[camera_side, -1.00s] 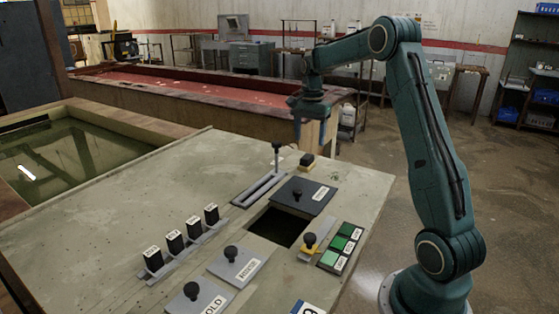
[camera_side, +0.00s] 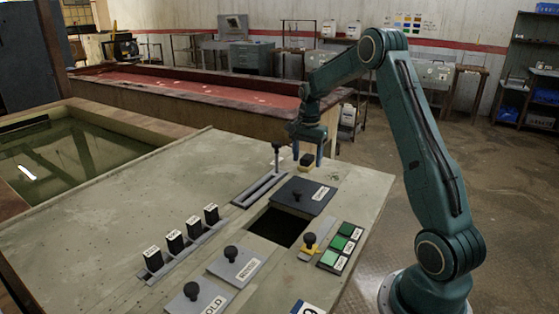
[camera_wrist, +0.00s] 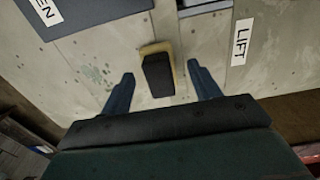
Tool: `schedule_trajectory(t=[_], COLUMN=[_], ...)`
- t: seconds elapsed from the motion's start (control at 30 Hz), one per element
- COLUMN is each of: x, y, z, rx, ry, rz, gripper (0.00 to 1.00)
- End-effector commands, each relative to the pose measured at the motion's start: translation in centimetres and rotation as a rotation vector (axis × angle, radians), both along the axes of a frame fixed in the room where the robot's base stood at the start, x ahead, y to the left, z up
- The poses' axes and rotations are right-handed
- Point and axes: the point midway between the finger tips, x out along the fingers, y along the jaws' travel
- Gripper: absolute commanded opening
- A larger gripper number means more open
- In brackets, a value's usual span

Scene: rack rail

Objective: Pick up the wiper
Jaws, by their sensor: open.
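The wiper (camera_side: 306,161) is a small block with a black top and a tan-yellow base, lying on the panel near its far edge. In the wrist view the wiper (camera_wrist: 157,72) sits between and just ahead of the fingertips. My gripper (camera_side: 307,160) is open above it, one finger to each side. In the wrist view my gripper (camera_wrist: 161,80) shows both blue fingers apart, with nothing held. I cannot tell the exact height of the fingertips over the panel.
A slotted lever (camera_side: 277,155) stands close to the left of my gripper. A LIFT label (camera_wrist: 240,42) is on the panel. Green buttons (camera_side: 342,243) are at the right edge.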

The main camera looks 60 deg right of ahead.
Motion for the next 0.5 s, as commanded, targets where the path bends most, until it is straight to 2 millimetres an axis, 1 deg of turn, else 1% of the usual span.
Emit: schedule_trajectory(t=[0.03,0.17,0.5], x=[-0.02,-0.02,-0.01], y=[0.01,0.0,-0.01], z=[-0.57,-1.29,-1.4], rx=[0.001,0.0,0.0], ry=[0.001,0.0,-0.001], rz=[0.0,0.0,0.0], gripper=[0.62,0.62,0.62])
